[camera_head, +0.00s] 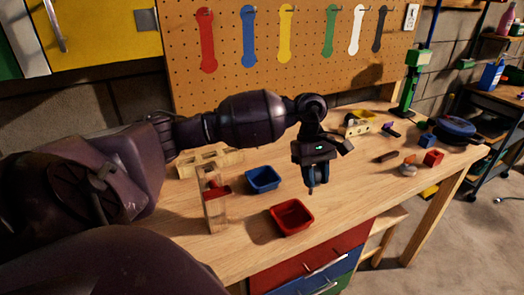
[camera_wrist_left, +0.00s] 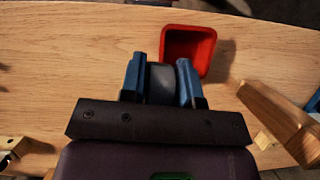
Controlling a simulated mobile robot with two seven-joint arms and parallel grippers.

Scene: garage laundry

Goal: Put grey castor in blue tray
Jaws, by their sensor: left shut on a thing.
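My left gripper (camera_head: 312,188) is over the wooden table, to the right of the blue tray (camera_head: 264,187) and behind the red tray (camera_head: 293,231). In the left wrist view my left gripper (camera_wrist_left: 160,75) has its blue fingers closed on a dark grey thing (camera_wrist_left: 160,84), which looks like the grey castor. The head view barely shows the held thing. The red tray (camera_wrist_left: 211,60) lies just beyond the fingertips in the wrist view. A sliver of the blue tray (camera_wrist_left: 314,103) shows at that view's right edge. My right gripper is not in view.
A wooden stand (camera_head: 213,212) with a red piece is left of the trays. A wooden rack (camera_head: 195,162) lies behind it. Bare tabletop lies between.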

